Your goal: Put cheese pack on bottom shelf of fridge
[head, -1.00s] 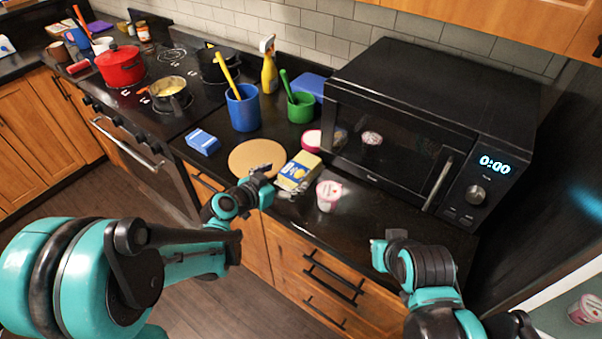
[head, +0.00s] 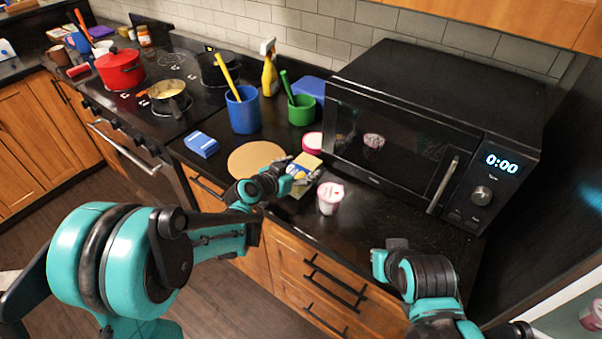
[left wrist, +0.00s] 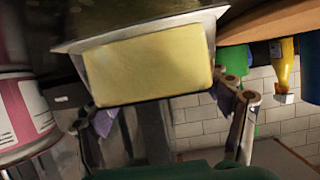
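The cheese pack (head: 308,161), yellow with a blue label, lies on the dark counter in front of the microwave. In the left wrist view its pale yellow face (left wrist: 150,68) fills the upper middle. My left gripper (head: 291,179) is at the pack's near side and hides part of it. In the left wrist view its open fingers (left wrist: 168,112) stand on either side of the pack; whether they touch it is unclear. My right gripper (head: 386,254) is in front of the counter's right part, apart from the pack; its fingers cannot be made out. No fridge shelf is clearly visible.
A pink and white cup (head: 330,198) stands close right of the pack. A round board (head: 255,160) lies left of it. A blue box (head: 202,144), utensil pots and the microwave (head: 420,130) stand around. The counter's front right is clear.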

